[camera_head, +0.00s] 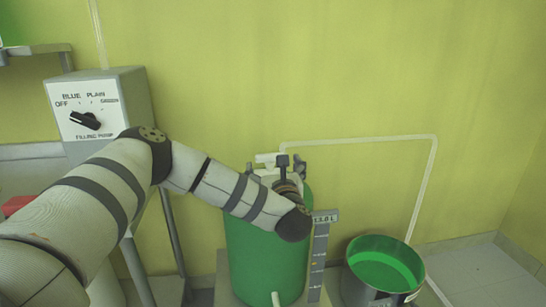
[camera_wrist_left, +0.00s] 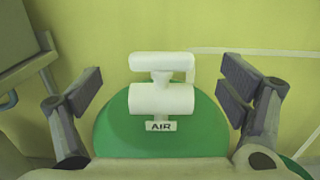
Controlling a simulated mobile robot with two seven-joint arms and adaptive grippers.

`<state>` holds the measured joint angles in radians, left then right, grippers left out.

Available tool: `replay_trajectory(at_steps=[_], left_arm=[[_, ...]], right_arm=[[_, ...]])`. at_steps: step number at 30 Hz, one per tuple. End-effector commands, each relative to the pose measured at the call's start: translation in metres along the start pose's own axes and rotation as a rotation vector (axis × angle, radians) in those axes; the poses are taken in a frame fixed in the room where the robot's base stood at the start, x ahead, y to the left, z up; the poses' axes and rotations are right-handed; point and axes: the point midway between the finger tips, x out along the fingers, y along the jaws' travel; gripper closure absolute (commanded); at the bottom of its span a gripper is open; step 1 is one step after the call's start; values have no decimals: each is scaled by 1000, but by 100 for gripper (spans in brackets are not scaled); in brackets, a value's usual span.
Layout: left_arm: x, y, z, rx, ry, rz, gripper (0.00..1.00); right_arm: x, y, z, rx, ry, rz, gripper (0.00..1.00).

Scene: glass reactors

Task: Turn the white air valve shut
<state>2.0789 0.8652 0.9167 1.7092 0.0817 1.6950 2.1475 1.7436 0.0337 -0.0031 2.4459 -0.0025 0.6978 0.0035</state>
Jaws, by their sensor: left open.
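The white air valve (camera_head: 266,158) sits on top of the green glass reactor (camera_head: 262,250). In the left wrist view the valve's bar handle (camera_wrist_left: 162,62) lies crosswise, above and parallel to its white cylindrical body (camera_wrist_left: 160,99). An AIR label (camera_wrist_left: 161,126) is below the body. My left gripper (camera_head: 276,166) is over the reactor top, partly hidden by its own wrist. In the left wrist view my left gripper (camera_wrist_left: 162,88) is open, with one finger on each side of the valve and clear gaps to it. My right gripper is not in view.
A filling pump box (camera_head: 98,108) with a black knob stands at the left. A level scale (camera_head: 319,255) marked 13.0 L is beside the reactor. A bucket of green liquid (camera_head: 384,268) stands right, under a pale wall pipe (camera_head: 360,139).

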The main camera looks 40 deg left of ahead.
Motion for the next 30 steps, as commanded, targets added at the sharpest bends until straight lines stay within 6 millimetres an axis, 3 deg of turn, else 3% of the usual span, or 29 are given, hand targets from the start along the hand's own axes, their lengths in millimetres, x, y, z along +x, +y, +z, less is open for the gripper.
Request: replay_trajectory(at_steps=[3,7,17,18,20,24,30], left_arm=[[28,0,-1,2,-1,1,10],[48,0,-2,4,0,-1,10],[58,-1,-1,4,2,-4,10],[57,-1,-1,4,2,-4,12],[57,-1,-1,4,2,-4,26],[57,-1,-1,4,2,-4,58],[57,-1,-1,4,1,-8,58]], right_arm=[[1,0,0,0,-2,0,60],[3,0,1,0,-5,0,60],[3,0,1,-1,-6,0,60],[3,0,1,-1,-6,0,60],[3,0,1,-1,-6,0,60],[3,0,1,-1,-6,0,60],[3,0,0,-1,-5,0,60]])
